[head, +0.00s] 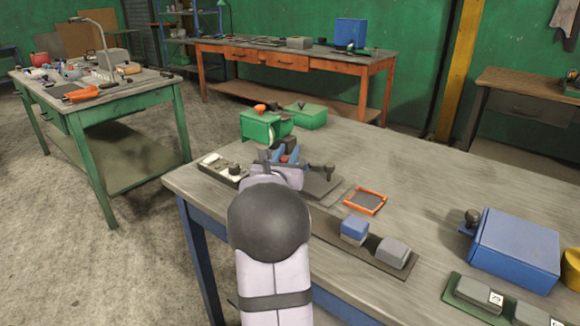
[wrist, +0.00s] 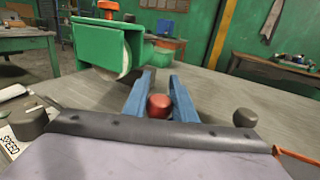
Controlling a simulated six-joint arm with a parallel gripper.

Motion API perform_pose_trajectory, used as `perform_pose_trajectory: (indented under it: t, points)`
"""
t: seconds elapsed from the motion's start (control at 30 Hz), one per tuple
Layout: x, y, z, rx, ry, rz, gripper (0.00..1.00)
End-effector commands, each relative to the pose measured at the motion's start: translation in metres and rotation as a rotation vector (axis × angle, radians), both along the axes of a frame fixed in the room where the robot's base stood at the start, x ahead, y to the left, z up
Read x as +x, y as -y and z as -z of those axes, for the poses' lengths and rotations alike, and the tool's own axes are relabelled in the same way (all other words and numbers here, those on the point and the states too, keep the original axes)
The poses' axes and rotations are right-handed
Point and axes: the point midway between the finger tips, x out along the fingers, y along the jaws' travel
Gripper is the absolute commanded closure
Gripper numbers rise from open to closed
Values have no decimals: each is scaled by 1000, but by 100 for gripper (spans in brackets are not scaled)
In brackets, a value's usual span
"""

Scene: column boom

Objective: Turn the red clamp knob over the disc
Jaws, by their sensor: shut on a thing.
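The red clamp knob (wrist: 159,106) sits between the two blue fingers of my gripper (wrist: 160,88) in the wrist view. My gripper is shut on it. In the head view only a bit of red (head: 285,158) shows between the fingers, and my own arm hides most of that spot. Just beyond the fingers, to the left in the wrist view, stands a green machine housing (wrist: 95,42), also in the head view (head: 259,127). A pale, round-edged part, probably the disc (wrist: 125,70), shows under the housing. Most of it is hidden.
A panel with a black knob (head: 234,169) lies left of my gripper; its SPEED label (wrist: 11,150) shows in the wrist view. An orange frame (head: 365,201), a blue block (head: 354,228) and a large blue box (head: 515,248) are to the right.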

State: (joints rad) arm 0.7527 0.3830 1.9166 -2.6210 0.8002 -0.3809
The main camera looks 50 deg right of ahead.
Motion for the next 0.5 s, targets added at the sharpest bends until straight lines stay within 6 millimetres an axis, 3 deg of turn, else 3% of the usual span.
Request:
perform_pose_trajectory:
  t: [0.5]
  points:
    - [3, -1, 1, 2, -2, -84, 98]
